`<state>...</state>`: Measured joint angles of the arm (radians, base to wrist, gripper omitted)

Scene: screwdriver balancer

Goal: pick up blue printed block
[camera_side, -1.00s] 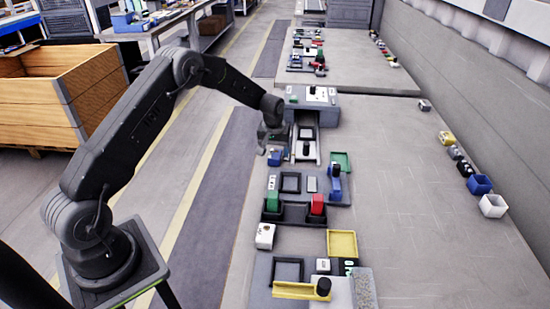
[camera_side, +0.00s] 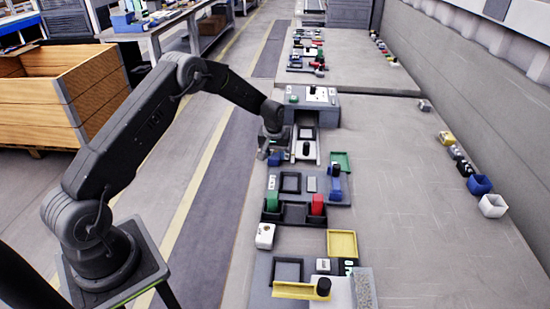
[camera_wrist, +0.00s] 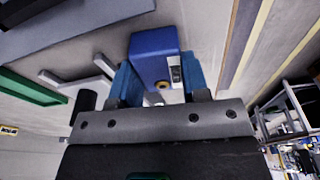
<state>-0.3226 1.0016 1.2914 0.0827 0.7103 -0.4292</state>
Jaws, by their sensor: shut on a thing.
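The blue printed block (camera_wrist: 154,55) is held between the two finger pads of my gripper (camera_wrist: 158,82) in the wrist view. It has a small white label with dark print and a round brass-coloured spot. In the side view, the block (camera_side: 275,160) shows small at the left edge of the bench, just below my gripper (camera_side: 272,153). My gripper is shut on it. The side view is too small to tell whether the block touches the bench.
A grey machine (camera_side: 312,97) with a pale slide stands just right of my gripper. Coloured bins, including a blue one (camera_side: 480,185), line the right side. The bench middle is clear.

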